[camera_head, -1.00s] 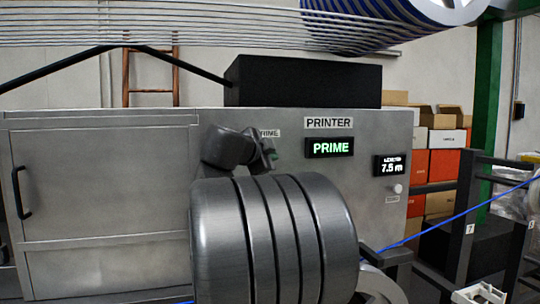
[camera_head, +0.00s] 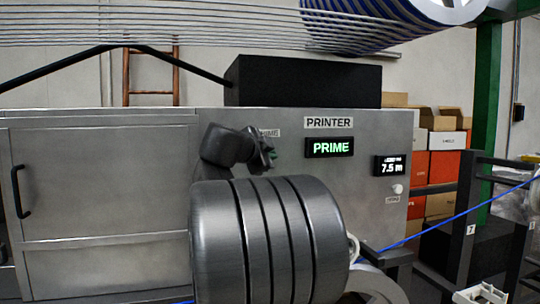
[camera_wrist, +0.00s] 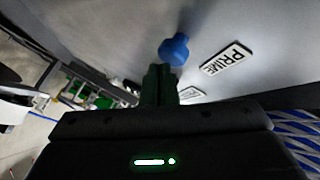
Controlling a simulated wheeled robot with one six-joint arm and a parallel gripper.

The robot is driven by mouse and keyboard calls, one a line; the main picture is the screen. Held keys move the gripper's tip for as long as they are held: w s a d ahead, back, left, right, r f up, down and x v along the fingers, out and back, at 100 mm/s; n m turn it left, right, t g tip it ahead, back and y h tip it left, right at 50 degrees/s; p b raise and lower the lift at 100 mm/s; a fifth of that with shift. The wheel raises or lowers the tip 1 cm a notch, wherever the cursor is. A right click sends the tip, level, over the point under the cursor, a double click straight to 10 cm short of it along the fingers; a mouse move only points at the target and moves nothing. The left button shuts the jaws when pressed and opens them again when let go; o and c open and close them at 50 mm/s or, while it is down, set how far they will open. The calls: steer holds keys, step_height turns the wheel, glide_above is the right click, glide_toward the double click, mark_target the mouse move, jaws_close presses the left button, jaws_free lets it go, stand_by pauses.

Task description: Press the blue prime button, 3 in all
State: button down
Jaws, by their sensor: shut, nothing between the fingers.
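The blue prime button (camera_wrist: 174,50) stands out from the grey printer panel in the wrist view, beside a white PRIME label (camera_wrist: 227,58). My gripper (camera_wrist: 160,72) is shut and empty, its dark fingertips just below the button and slightly left of it; I cannot tell whether they touch it. In the head view my gripper (camera_head: 268,158) is at the printer's front (camera_head: 290,160), just below the partly covered PRIME label (camera_head: 269,133). The button is hidden there behind my arm.
A display (camera_head: 330,147) reads PRIME in green, and a smaller one (camera_head: 390,166) reads 7.5 m. A white knob (camera_head: 398,189) sits below it. A blue cable (camera_head: 450,218) runs off to the right. A cabinet door with a black handle (camera_head: 20,192) is at left.

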steer(key=shift+w+a, duration=0.25)
steer(key=shift+w, duration=0.5)
stand_by(0.7)
steer(key=shift+s+b, duration=0.15)
steer(key=shift+b, duration=0.25)
steer(key=shift+s+d+b, duration=0.2)
steer(key=shift+s+b, duration=0.2)
steer(key=shift+s, duration=0.1)
steer(key=shift+s+d+b, duration=0.15)
steer(key=shift+s+b, duration=0.2)
steer(key=shift+s, duration=0.1)
steer(key=shift+s+d+b, duration=0.25)
steer(key=shift+s+b, duration=0.35)
steer(key=shift+s, duration=0.2)
steer(key=shift+s+d+b, duration=0.3)
steer(key=shift+s+b, duration=0.3)
steer(key=shift+s, duration=0.2)
steer(key=shift+s+d+b, duration=0.25)
steer(key=shift+s+b, duration=0.35)
steer(key=shift+s, duration=0.2)
stand_by(0.5)
